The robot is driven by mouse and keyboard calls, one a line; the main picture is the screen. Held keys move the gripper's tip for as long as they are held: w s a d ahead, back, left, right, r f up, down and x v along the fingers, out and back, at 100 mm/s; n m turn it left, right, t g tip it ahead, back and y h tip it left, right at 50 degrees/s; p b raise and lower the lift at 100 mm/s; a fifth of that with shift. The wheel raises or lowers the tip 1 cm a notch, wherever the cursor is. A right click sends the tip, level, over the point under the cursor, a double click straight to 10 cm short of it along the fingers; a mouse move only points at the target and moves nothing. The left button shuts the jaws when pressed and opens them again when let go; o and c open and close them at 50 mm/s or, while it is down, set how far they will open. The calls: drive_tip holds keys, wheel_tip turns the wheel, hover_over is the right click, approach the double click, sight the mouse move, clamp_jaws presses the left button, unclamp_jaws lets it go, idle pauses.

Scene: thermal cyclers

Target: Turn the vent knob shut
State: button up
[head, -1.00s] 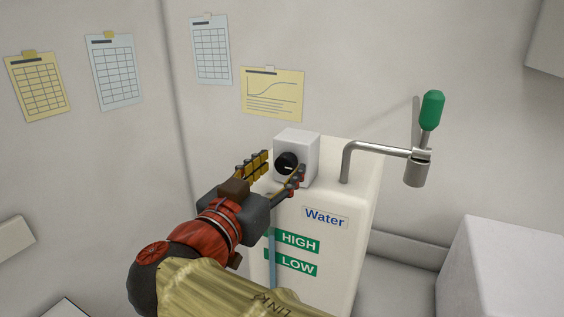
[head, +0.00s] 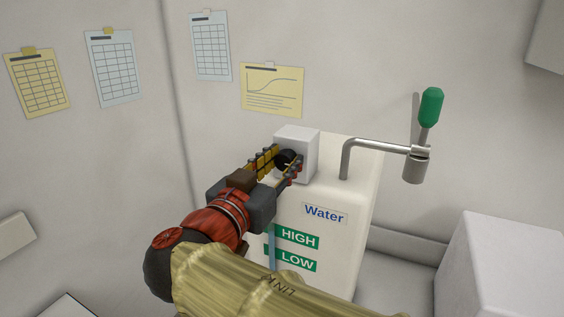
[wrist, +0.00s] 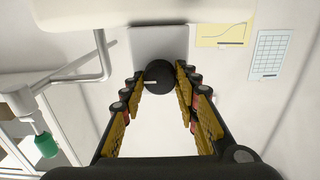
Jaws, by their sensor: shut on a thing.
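The vent knob (head: 285,158) is a round black knob with a white mark, on the front of a white box on top of the white water tank (head: 335,245). In the wrist view the knob (wrist: 159,77) sits between the fingertips, its white mark pointing left in that picture. My gripper (head: 279,163) reaches the knob from the front left. Its fingers close on the knob from both sides, and they also show in the wrist view (wrist: 160,82). The fingers hide part of the knob in the head view.
A bent metal pipe (head: 375,144) with a green-handled tap (head: 431,105) stands on the tank to the right of the knob. A white block (head: 500,260) is at the lower right. Paper charts (head: 272,90) hang on the wall behind.

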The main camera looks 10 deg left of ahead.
drive_tip(key=c, duration=0.4)
drive_tip(key=shift+f+b, duration=0.1)
drive_tip(key=shift+b, duration=0.3)
drive_tip(key=n+b, duration=0.3)
drive_tip(key=b, duration=0.1)
drive_tip(key=shift+f+n, duration=0.15)
drive_tip(key=shift+n, duration=0.25)
drive_tip(key=n+b, duration=0.2)
drive_tip(key=n, duration=0.2)
drive_tip(key=shift+a+b, duration=0.1)
drive_tip(key=shift+b, duration=0.25)
drive_tip(key=n, duration=0.5)
drive_tip(key=shift+b, duration=0.3)
drive_tip(key=n+p, duration=0.1)
drive_tip(key=n, duration=0.4)
drive_tip(key=shift+a, duration=0.1)
